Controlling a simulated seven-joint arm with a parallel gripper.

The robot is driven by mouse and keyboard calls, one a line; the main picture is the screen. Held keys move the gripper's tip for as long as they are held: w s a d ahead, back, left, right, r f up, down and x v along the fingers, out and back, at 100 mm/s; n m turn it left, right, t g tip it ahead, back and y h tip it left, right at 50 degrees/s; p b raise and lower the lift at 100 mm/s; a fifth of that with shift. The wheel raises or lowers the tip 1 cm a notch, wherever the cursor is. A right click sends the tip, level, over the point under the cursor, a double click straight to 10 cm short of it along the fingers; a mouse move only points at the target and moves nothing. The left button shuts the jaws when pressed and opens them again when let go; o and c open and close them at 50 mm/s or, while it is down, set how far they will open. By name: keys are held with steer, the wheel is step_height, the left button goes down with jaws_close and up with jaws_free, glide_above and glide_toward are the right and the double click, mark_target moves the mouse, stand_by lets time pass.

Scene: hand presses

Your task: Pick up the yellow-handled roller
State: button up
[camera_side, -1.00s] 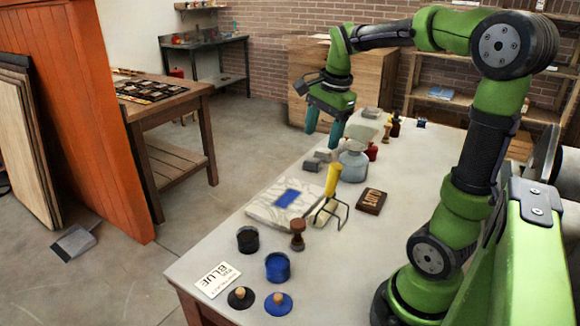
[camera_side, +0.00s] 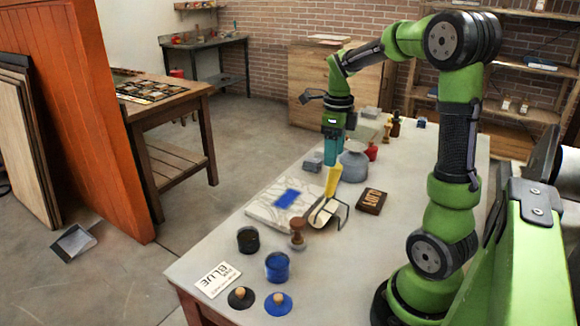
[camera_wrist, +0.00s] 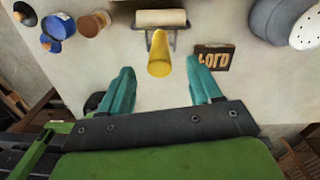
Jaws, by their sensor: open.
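The roller's yellow handle (camera_side: 332,181) stands up near the middle of the table, with its roller and wire frame (camera_side: 327,212) below it beside the marble slab. In the wrist view the yellow handle (camera_wrist: 159,55) points toward the camera, with the pale roller (camera_wrist: 161,18) beyond it. My gripper (camera_side: 333,160) points down just above the handle in the side view. In the wrist view my gripper (camera_wrist: 160,90) is open, its two teal fingers apart to the left and right of the handle's line. Nothing is between the fingertips.
The marble slab (camera_side: 262,212) with a blue patch lies left of the roller. A dark letter block (camera_side: 371,201) lies to its right, and a grey round pot (camera_side: 354,167) stands behind. A brown stamp (camera_side: 297,232) and ink pots, including a blue one (camera_side: 277,266), stand in front.

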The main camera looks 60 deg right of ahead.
mark_target(333, 176)
steer(key=f, duration=0.7)
steer(key=shift+s+a+f, duration=0.15)
steer(key=shift+s+f, duration=0.05)
